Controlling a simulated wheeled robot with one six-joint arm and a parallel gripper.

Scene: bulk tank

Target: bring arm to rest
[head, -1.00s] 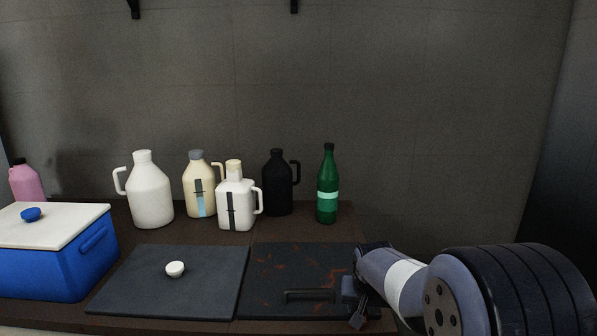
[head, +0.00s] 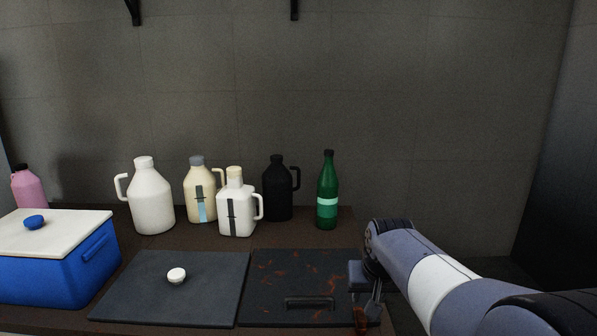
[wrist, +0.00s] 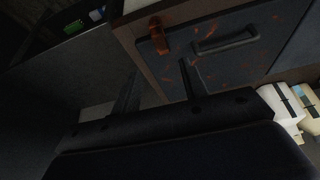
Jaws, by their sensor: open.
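My gripper (head: 362,288) is at the right edge of the rust-marked dark panel (head: 265,290), apart from its black bar handle (head: 310,302). My arm reaches in from the lower right. In the wrist view my gripper's two dark fingers (wrist: 160,88) are spread apart with nothing seen between them. The rust-marked panel (wrist: 225,75) and its handle (wrist: 227,43) lie past the fingers. A rusty orange piece (head: 361,319) shows just below my gripper; it also appears in the wrist view (wrist: 158,36) at the panel's edge.
A plain dark panel with a white knob (head: 176,276) lies left. A blue cooler (head: 60,270) with a cream lid stands at far left. Behind are a white jug (head: 152,200), cream and white containers, a black jug (head: 277,190) and a green bottle (head: 327,190). Space above is clear.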

